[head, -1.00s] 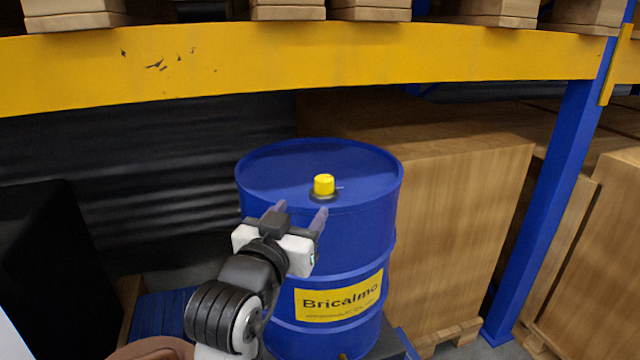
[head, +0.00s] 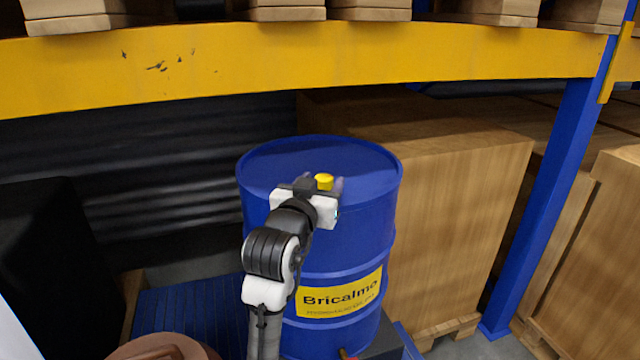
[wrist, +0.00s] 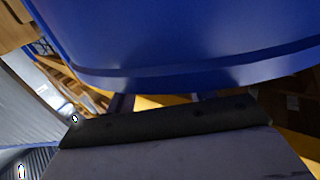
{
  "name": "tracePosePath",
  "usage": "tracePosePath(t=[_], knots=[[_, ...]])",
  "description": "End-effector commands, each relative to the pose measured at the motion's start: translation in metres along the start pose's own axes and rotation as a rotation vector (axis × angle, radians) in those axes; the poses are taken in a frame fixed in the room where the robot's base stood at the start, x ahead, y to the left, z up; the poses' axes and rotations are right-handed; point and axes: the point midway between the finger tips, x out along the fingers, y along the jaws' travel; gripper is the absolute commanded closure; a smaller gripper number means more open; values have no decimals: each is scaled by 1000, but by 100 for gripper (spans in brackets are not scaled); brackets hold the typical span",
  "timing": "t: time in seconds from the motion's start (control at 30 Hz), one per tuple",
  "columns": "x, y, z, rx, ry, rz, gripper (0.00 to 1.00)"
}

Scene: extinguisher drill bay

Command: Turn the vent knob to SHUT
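The vent knob (head: 324,180) is a small yellow cap on top of the blue drum (head: 345,240). My gripper (head: 323,183) is at the drum's top, reaching in from the front. Its right finger stands just right of the knob with a thin gap showing. In the wrist view the drum (wrist: 190,40) fills the top; a yellow patch shows between the fingers, unclear whether knob or beam.
Large brown boxes (head: 460,220) stand to the right, beside a blue upright (head: 545,210). A black block (head: 50,260) stands at left. The drum's top around the knob is otherwise clear.

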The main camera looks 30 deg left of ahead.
Motion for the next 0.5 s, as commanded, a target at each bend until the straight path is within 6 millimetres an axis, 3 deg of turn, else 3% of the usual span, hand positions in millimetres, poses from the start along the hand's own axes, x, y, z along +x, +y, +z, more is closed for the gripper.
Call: tracePosePath(t=[0.03,0.3,0.5], knots=[[0,0,0,0,0,0,53],[0,0,0,0,0,0,88],[0,1,0,-1,0,-11,88]])
